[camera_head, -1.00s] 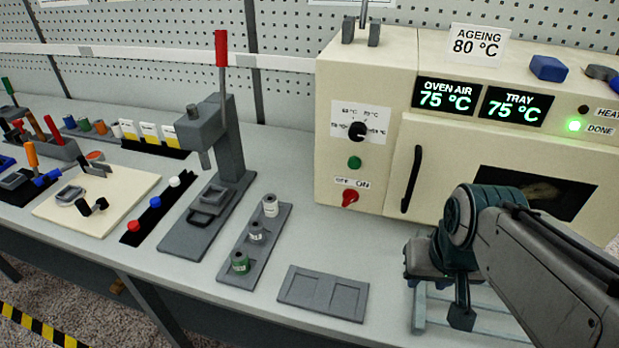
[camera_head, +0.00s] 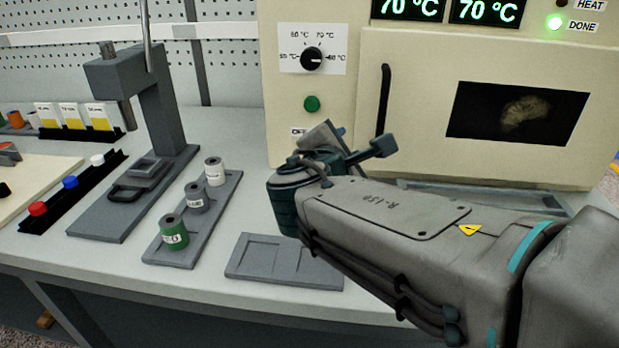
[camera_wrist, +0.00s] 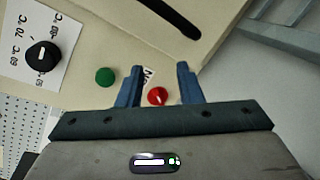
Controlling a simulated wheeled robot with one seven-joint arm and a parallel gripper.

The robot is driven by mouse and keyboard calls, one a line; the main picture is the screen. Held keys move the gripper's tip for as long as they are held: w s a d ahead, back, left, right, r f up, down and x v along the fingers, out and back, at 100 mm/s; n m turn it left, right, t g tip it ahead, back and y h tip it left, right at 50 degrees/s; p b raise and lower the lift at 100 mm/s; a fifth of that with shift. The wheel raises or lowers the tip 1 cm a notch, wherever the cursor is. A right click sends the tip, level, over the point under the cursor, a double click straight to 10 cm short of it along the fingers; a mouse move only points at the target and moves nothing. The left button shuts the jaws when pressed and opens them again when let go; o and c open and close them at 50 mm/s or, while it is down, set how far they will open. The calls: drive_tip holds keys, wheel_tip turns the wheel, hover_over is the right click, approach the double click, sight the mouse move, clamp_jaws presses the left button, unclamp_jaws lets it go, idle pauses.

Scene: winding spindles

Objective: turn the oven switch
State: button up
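The oven (camera_head: 425,60) is a cream box with a dark handle and a window. Its red switch (camera_wrist: 157,96) shows in the wrist view between the two blue fingers of my gripper (camera_wrist: 158,72), which is open. I cannot tell whether either finger touches it. In the head view my gripper (camera_head: 325,138) is in front of the oven's left panel and hides the switch; only part of the OFF label (camera_head: 299,132) shows. A green button (camera_head: 311,103) and a black dial (camera_head: 312,59) are above; they also show in the wrist view.
The displays (camera_head: 407,8) read 70 °C and the green DONE lamp (camera_head: 556,23) is lit. A rack (camera_head: 226,204) with several spools and a grey tray (camera_head: 265,268) lie on the bench at the left. The oven door is shut; its handle (camera_head: 384,98) is close to my gripper.

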drive_tip(key=w+a+n+t+y+b, duration=0.1)
drive_tip(key=a+n+t+y+b, duration=0.15)
drive_tip(key=a+n, duration=0.3)
drive_tip(key=shift+t, duration=0.35)
drive_tip(key=f+b, duration=0.1)
drive_tip(key=f, duration=0.1)
drive_tip(key=f+b, duration=0.1)
drive_tip(key=f, duration=0.2)
drive_tip(key=w+f+b, duration=0.1)
drive_tip(key=f, duration=0.2)
drive_tip(key=shift+a, duration=0.35)
drive_tip(key=w, duration=0.3)
drive_tip(key=w+d+b, duration=0.1)
drive_tip(key=w, duration=0.1)
drive_tip(key=shift+w+r, duration=0.25)
drive_tip(key=shift+w+d+r, duration=0.1)
drive_tip(key=shift+w, duration=0.45)
clamp_jaws()
